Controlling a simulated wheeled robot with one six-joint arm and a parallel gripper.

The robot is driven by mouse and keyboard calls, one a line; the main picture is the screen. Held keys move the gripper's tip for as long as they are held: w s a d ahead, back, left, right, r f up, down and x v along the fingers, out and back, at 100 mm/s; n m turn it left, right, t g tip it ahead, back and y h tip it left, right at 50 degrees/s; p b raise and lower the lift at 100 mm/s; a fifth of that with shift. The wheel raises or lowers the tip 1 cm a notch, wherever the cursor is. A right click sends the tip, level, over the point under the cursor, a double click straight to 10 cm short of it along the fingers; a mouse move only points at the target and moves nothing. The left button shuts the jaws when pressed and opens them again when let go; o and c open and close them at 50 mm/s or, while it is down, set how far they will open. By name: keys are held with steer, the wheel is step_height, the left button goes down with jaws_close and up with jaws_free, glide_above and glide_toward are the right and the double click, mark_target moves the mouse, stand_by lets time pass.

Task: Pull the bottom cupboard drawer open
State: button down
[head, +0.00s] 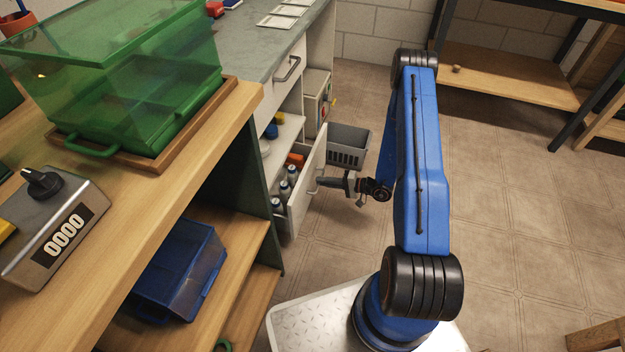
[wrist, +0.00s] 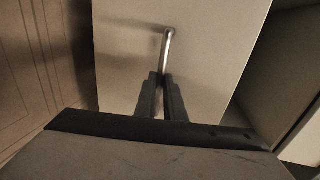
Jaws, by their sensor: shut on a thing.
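The bottom cupboard drawer (head: 307,184) stands pulled out from the white cupboard in the head view, with several bottles (head: 283,190) and an orange item showing inside. Its white front fills the middle of the wrist view (wrist: 205,60). A metal bar handle (wrist: 168,45) is on that front. My gripper (head: 322,181) reaches the drawer front from the right. In the wrist view its two dark fingers (wrist: 162,82) are shut on the lower end of the handle, which hides that end.
A grey basket (head: 348,146) stands on the floor just behind the drawer. An upper drawer with a handle (head: 288,69) is above. A wooden bench (head: 215,135) with a green lidded box (head: 125,80) is at the left.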

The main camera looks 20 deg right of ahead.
steer(key=f+v, duration=0.2)
steer(key=v, duration=0.7)
steer(key=f+v, duration=0.1)
steer(key=v, duration=0.8)
steer(key=shift+s+d+f, duration=0.25)
steer(key=shift+d+f, duration=0.15)
steer(key=shift+d, duration=0.1)
steer(key=c, duration=1.9)
jaws_free()
steer(key=shift+o, duration=0.2)
steer(key=v, duration=1.7)
steer(key=shift+s+d, duration=0.15)
steer(key=shift+d, duration=0.05)
